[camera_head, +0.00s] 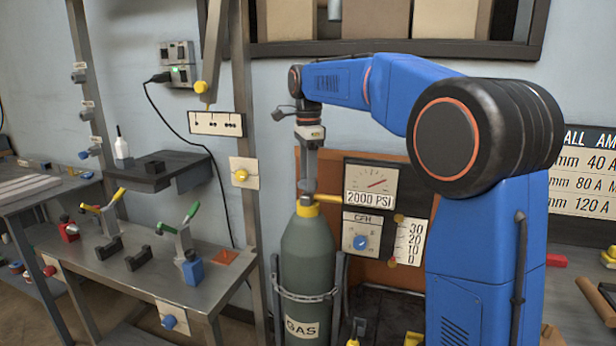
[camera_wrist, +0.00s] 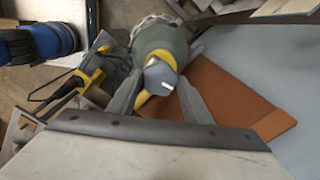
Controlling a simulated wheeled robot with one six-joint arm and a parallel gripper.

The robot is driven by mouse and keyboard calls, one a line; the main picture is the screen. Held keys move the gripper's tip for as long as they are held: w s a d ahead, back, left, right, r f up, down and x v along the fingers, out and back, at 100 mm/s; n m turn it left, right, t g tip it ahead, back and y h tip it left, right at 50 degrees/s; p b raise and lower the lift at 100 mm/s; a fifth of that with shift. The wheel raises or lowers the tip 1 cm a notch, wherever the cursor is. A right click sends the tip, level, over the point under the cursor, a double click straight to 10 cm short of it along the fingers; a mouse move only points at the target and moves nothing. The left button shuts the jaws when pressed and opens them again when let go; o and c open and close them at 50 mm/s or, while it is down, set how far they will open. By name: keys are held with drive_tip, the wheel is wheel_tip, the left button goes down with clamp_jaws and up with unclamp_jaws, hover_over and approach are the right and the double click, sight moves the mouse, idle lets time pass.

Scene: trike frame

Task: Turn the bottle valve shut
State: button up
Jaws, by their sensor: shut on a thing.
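The gas bottle (camera_head: 308,262) stands upright, grey-green with a GAS label and a yellow collar at its neck. My gripper (camera_head: 308,188) points straight down onto its top in the head view. In the wrist view, the bottle valve (camera_wrist: 158,76) is a grey knob with a short white mark, above the yellow collar on the bottle (camera_wrist: 160,42). My two fingers (camera_wrist: 161,82) stand on either side of the knob, shut on it. In the head view the fingers and the bottle's neck largely hide the valve.
A yellow pipe (camera_head: 328,198) runs from the bottle's neck to the gauge panel, whose pressure gauge (camera_head: 371,186) reads 2000 PSI. A metal cradle (camera_head: 303,297) holds the bottle. A workbench (camera_head: 165,262) with clamps stands to the left, and a steel post (camera_head: 243,125) rises beside the bottle.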

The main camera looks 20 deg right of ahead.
drive_tip(key=shift+m, duration=1.2)
drive_tip(key=o, duration=1)
drive_tip(key=shift+o, duration=0.2)
drive_tip(key=shift+r, duration=0.1)
wheel_tip(320, 180, up, 17)
drive_tip(key=shift+s+r, duration=0.1)
